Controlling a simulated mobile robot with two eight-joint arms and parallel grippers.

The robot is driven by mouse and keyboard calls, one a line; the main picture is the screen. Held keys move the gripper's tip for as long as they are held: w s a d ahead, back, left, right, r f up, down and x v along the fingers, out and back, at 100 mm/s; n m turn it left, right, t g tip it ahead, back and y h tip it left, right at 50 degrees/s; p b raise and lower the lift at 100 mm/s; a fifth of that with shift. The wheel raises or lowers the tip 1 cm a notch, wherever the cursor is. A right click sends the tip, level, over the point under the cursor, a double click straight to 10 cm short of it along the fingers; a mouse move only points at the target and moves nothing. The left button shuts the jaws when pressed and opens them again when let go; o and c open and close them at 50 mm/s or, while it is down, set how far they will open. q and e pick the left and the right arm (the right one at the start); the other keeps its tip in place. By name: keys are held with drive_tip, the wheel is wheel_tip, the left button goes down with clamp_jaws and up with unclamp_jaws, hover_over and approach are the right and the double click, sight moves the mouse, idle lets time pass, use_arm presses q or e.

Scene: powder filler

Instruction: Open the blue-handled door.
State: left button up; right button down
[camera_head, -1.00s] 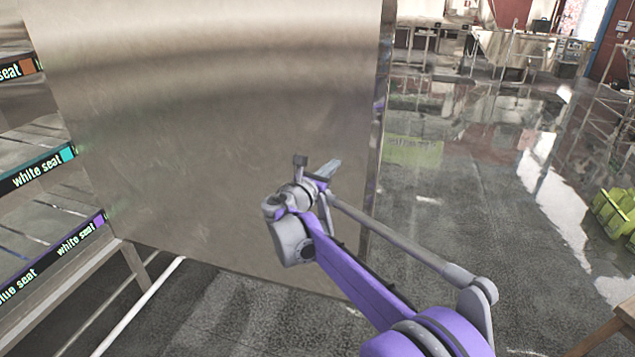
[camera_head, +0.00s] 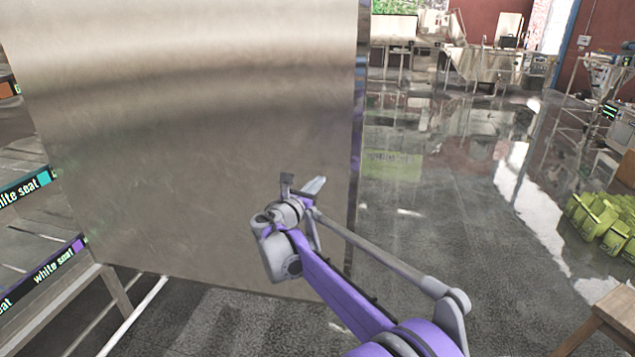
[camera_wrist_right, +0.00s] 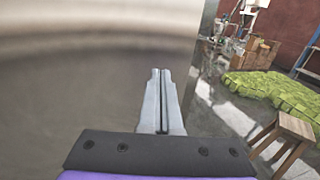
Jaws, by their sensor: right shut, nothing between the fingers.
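A large brushed-metal door (camera_head: 190,120) stands swung out from a shelved cabinet at the left and fills much of the head view. Its free edge (camera_head: 358,120) is upright, right of centre. No blue handle shows on the face in view. My right gripper (camera_head: 303,184) is in front of this face near the free edge. In the right wrist view the gripper (camera_wrist_right: 161,72) is shut and empty, with the blurred door face (camera_wrist_right: 80,85) to its left. Whether it touches the door I cannot tell. My left gripper is not in view.
Labelled shelves (camera_head: 30,190) are at the left. A wooden stool (camera_head: 612,318) stands at the lower right, with green objects (camera_head: 603,222) beyond it. The floor right of the door (camera_head: 430,190) is open. Benches stand at the back.

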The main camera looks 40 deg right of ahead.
drive_tip(key=s+a, duration=0.7)
drive_tip(key=a, duration=0.1)
drive_tip(key=s+a+f+m+g+y+p, duration=0.1)
drive_tip(key=s+a+f+m+y, duration=0.25)
drive_tip(key=s+f+m, duration=0.35)
drive_tip(key=s+a+f+m+g+y+p, duration=0.25)
drive_tip(key=s+f+m+y, duration=0.2)
drive_tip(key=s, duration=0.35)
drive_tip(key=s+a+f+m+y, duration=0.4)
drive_tip(key=s+a+m, duration=0.2)
drive_tip(key=a, duration=0.1)
drive_tip(key=s+a+f+m+y+p, duration=0.1)
drive_tip(key=s+a+f+m+y, duration=0.3)
drive_tip(key=s+a+m, duration=0.2)
drive_tip(key=shift+s+a+t, duration=0.25)
drive_tip(key=shift+a+t, duration=0.1)
drive_tip(key=shift+a, duration=0.55)
